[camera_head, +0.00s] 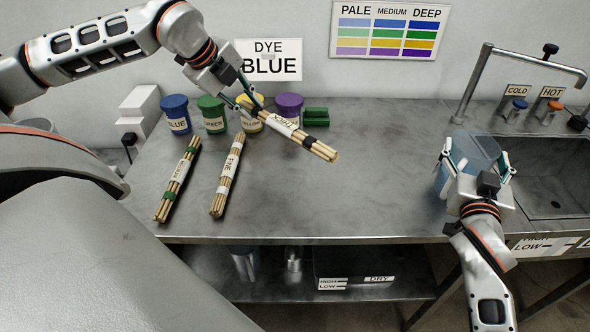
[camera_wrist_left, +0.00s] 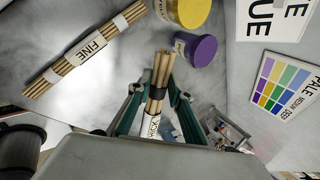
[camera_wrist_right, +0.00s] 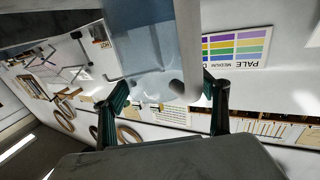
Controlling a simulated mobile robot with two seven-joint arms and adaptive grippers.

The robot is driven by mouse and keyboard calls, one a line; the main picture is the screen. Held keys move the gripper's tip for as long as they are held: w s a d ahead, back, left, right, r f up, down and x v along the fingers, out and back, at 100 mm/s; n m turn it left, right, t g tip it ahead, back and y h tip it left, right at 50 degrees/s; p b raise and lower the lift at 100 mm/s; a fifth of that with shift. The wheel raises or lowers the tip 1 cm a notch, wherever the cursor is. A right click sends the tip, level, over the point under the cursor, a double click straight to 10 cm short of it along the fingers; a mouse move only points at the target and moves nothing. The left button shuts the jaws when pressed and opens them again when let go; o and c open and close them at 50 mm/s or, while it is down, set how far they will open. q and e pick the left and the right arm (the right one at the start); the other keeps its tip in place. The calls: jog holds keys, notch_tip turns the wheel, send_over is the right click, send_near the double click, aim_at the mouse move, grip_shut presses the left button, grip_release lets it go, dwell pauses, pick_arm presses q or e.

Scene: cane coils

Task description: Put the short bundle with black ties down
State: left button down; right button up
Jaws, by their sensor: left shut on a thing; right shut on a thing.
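The short bundle with black ties (camera_head: 316,148) is a set of pale canes with a white label that seems to read THICK. My left gripper (camera_head: 250,103) is shut on it and holds it tilted, in front of the yellow and purple pots. In the left wrist view the bundle (camera_wrist_left: 160,78) sits between the fingers, with a black tie showing near its cane ends. My right gripper (camera_head: 478,160) is shut on a translucent blue container (camera_head: 470,150) at the sink's left edge. This container (camera_wrist_right: 135,40) also shows in the right wrist view.
A green-tied bundle (camera_head: 178,180) and a white-tied FINE bundle (camera_head: 227,175) lie on the metal table (camera_head: 370,190). Blue (camera_head: 176,113), green (camera_head: 212,114), yellow (camera_head: 250,118) and purple (camera_head: 290,105) pots stand behind. The table's middle is clear.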

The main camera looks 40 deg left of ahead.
pick_arm(q)
jog(key=shift+s+a, duration=0.35)
jog(key=shift+s, duration=0.1)
notch_tip(320, 180, down, 10)
jog(key=shift+s+a+r, duration=0.1)
jog(key=shift+s+a, duration=0.05)
jog(key=shift+f, duration=0.65)
jog(key=c, duration=1.8)
grip_release()
jog(key=shift+c, duration=0.2)
jog(key=shift+r, duration=0.1)
jog(key=shift+r, duration=0.5)
jog(key=v, duration=1.2)
